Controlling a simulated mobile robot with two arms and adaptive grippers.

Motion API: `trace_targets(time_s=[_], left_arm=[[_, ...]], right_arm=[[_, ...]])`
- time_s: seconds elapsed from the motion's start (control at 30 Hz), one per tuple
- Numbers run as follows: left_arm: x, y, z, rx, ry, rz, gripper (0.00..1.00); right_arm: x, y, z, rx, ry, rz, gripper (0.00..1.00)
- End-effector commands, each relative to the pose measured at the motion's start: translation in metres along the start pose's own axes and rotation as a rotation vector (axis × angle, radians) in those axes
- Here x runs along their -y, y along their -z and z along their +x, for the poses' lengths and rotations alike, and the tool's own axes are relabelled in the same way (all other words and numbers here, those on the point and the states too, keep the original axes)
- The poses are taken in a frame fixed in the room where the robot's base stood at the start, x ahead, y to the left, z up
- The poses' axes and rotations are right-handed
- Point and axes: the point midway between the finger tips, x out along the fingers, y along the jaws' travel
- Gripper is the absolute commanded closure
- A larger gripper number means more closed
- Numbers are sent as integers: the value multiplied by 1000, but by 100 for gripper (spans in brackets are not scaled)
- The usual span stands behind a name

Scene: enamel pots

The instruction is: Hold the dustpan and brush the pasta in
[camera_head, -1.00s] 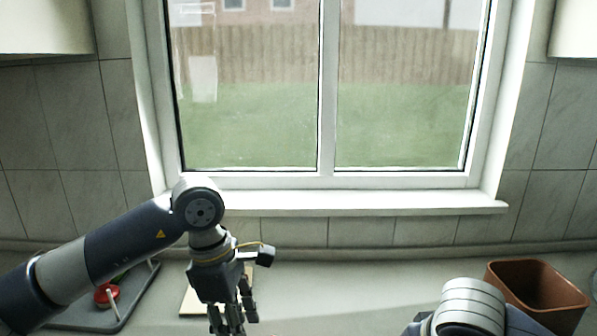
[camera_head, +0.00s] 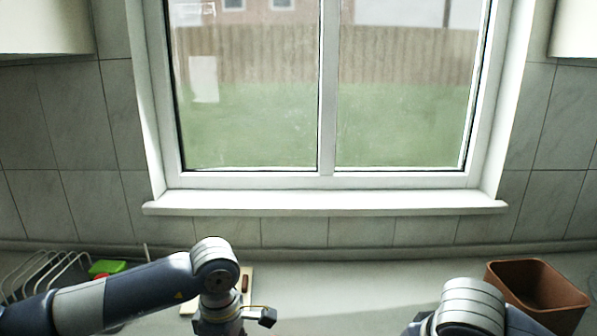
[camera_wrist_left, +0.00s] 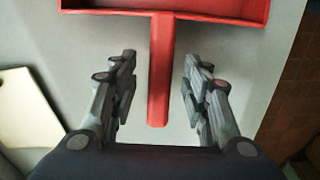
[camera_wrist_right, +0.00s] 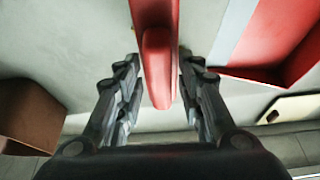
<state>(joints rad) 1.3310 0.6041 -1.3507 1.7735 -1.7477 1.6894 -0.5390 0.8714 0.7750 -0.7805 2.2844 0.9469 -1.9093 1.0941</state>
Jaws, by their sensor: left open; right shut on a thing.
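The red dustpan (camera_wrist_left: 161,58) lies on the grey counter in the left wrist view, its pan at the top edge and its handle pointing towards me. My left gripper (camera_wrist_left: 159,68) is open, with one finger on each side of the handle and gaps visible on both sides. In the right wrist view my right gripper (camera_wrist_right: 160,68) is shut on the red handle of the brush (camera_wrist_right: 156,45). The brush head is out of frame. Part of the dustpan (camera_wrist_right: 285,42) shows to the right there. I see no pasta in any view.
A brown pot (camera_head: 535,290) stands at the right of the counter. A pale board (camera_head: 247,283) lies behind my left wrist. A wire rack (camera_head: 45,270) and a green item (camera_head: 107,267) are at the left. The back middle counter is clear.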

Motion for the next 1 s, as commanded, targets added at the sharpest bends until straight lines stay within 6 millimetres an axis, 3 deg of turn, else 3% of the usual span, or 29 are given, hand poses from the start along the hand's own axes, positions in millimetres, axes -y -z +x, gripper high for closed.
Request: trace_targets(time_s=[0.2, 0.6, 0.8, 1.0], left_arm=[[0, 0, 20, 0, 1, -1, 57], [0, 0, 24, 0, -1, -1, 57], [0, 0, 24, 0, -1, -1, 100], [0, 0, 24, 0, -1, -1, 100]], right_arm=[[0, 0, 0, -1, 0, 0, 90], [0, 0, 0, -1, 0, 0, 90], [0, 0, 0, -1, 0, 0, 90], [0, 0, 0, -1, 0, 0, 90]])
